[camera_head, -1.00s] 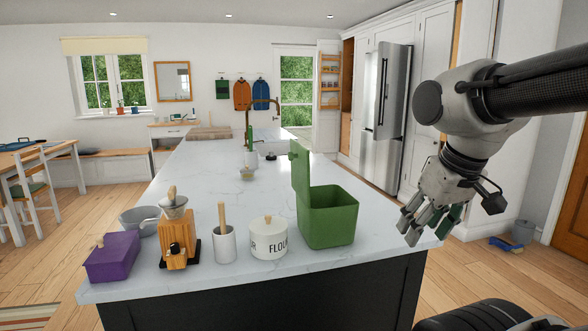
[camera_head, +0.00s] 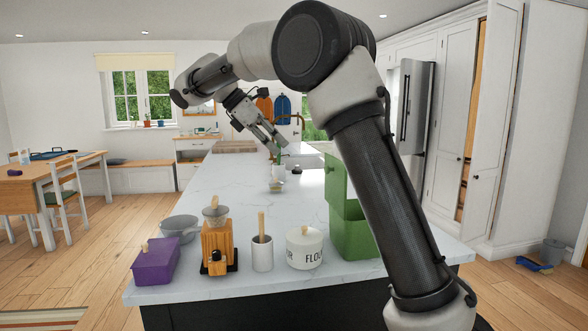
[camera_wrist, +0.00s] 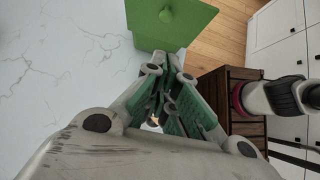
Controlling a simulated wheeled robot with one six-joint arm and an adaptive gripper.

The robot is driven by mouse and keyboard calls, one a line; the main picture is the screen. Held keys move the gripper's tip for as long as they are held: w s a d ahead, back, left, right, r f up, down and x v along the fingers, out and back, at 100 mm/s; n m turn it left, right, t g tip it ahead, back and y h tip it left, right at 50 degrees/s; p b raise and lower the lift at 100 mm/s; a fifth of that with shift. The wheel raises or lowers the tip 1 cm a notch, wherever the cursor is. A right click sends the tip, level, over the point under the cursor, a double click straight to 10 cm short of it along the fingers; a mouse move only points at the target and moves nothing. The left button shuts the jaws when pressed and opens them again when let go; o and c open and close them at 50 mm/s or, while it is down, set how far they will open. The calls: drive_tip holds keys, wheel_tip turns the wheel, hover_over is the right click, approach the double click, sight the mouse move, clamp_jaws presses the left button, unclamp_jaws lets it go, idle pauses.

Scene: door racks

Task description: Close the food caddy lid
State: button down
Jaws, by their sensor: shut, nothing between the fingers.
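The green food caddy (camera_head: 352,232) stands on the white worktop near its right end, partly hidden behind my arm. My gripper (camera_head: 279,144) is shut and empty. It is above the worktop, left of and higher than the raised lid in the head view. In the wrist view my fingertips (camera_wrist: 168,58) appear close to the lid's edge; whether they touch is unclear.
A white flour jar (camera_head: 304,248), a utensil pot (camera_head: 262,253), a wooden coffee grinder (camera_head: 217,246), a purple box (camera_head: 156,262) and a grey bowl (camera_head: 179,228) line the front of the worktop (camera_head: 225,190). The tap (camera_head: 297,125) stands farther back.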

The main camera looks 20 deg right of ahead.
drive_tip(key=d+r+x, duration=0.1)
drive_tip(key=d+x, duration=0.1)
drive_tip(key=x, duration=1)
drive_tip(key=shift+r, duration=0.2)
drive_tip(key=shift+s+d+r, duration=0.1)
drive_tip(key=shift+d, duration=0.1)
drive_tip(key=s+d+r+t+y, duration=0.2)
drive_tip(key=d+y, duration=0.6)
drive_tip(key=d, duration=0.2)
drive_tip(key=s+d+f+t+y, duration=0.1)
drive_tip(key=s+d+f+y, duration=0.1)
drive_tip(key=d+f+y, duration=0.5)
drive_tip(key=shift+d+f, duration=0.8)
drive_tip(key=shift+d, duration=0.85)
